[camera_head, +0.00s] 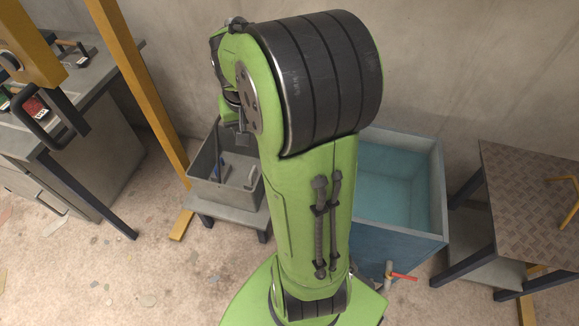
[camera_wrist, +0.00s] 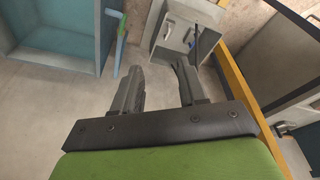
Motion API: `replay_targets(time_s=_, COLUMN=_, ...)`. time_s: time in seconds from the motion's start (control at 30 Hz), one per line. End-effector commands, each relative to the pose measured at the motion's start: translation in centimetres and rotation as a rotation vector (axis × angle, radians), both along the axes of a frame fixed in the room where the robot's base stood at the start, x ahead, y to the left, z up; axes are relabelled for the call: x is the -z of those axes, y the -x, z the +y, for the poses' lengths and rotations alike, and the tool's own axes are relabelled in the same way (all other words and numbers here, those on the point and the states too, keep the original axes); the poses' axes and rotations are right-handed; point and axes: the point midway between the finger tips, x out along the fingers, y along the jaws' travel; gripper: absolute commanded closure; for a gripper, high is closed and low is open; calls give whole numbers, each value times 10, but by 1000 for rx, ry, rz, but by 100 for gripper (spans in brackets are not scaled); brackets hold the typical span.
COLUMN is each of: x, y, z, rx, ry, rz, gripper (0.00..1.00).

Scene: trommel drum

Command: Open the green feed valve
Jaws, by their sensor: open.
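In the wrist view my gripper (camera_wrist: 157,70) is open, its two dark fingers apart with nothing between them. A narrow upright pipe with a green lever-like part (camera_wrist: 122,26) stands beside the blue tank (camera_wrist: 50,62), ahead and to the left of the fingers and apart from them. It may be the green feed valve, but it is too small to be sure. In the head view my arm covers the middle, and no green valve can be made out; my fingers are mostly hidden there.
A grey tub (camera_head: 200,190) stands left of my arm and the blue tank (camera_head: 440,200) right of it. A red-handled valve (camera_head: 404,277) is low by the tank. A yellow post (camera_head: 146,95), a workbench (camera_head: 20,146) and a metal table (camera_head: 510,200) flank the area.

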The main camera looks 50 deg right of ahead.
Motion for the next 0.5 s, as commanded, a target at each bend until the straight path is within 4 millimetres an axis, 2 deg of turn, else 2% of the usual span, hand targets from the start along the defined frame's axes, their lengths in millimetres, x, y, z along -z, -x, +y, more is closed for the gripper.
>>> replay_targets(time_s=0.03, x=37, y=-2, z=-31, rx=87, ry=-43, rz=17, gripper=58)
replay_targets(time_s=0.1, x=82, y=-1, z=-74, rx=209, ry=-104, rz=22, gripper=58)
replay_targets(time_s=0.2, x=147, y=12, z=-127, rx=383, ry=-198, rz=6, gripper=58)
replay_targets(time_s=0.3, x=195, y=29, z=-163, rx=520, ry=-270, rz=-21, gripper=58)
replay_targets(time_s=0.4, x=220, y=41, z=-181, rx=598, ry=-309, rz=-43, gripper=58)
replay_targets(time_s=0.5, x=229, y=43, z=-185, rx=619, ry=-319, rz=-49, gripper=58)
